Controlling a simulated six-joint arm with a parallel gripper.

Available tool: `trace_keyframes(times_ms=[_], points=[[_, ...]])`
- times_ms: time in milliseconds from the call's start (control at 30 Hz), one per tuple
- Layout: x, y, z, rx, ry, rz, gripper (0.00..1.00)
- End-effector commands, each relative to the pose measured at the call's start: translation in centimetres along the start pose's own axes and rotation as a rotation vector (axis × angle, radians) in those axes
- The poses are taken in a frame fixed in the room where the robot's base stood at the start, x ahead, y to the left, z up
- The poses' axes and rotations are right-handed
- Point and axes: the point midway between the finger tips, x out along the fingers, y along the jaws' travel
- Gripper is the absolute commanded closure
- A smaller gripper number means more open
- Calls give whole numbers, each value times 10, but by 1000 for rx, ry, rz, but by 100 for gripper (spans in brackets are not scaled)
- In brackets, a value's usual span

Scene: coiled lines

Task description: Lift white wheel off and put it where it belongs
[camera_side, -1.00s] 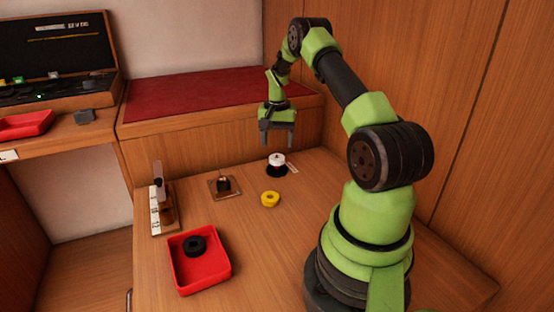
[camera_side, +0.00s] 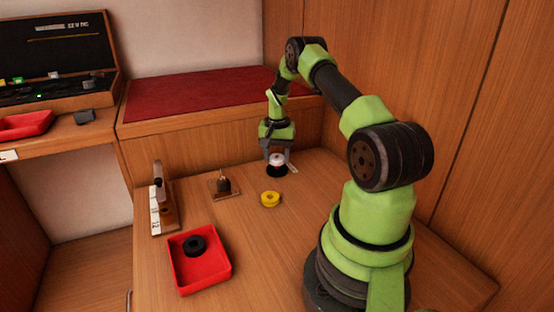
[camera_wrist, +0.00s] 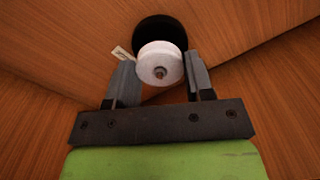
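The white wheel (camera_side: 277,159) sits on top of a black round piece (camera_side: 276,171) at the back of the table. In the wrist view the white wheel (camera_wrist: 160,63) has a small metal pin end at its centre, and the black piece (camera_wrist: 160,31) shows behind it. My gripper (camera_side: 277,161) points down over the stack. Its fingers (camera_wrist: 160,78) stand on either side of the white wheel, with a visible gap at least on the right. The gripper is open and holds nothing.
A small base with an upright post (camera_side: 223,185) stands to the left. A yellow ring (camera_side: 270,199) lies in front. A red tray (camera_side: 200,283) holds a black ring (camera_side: 194,246). A wooden stand (camera_side: 163,205) is at the left edge. A small label (camera_side: 292,169) lies beside the stack.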

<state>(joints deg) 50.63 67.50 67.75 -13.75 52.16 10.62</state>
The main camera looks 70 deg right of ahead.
Motion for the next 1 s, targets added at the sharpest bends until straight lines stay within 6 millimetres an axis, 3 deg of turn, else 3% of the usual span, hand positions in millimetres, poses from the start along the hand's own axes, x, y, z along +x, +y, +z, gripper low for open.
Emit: trace_keyframes(times_ms=[333,800,1000], points=[[-4,0,0,0,0,0,79],[-32,0,0,1,1,0,79],[-36,0,0,0,0,0,79]])
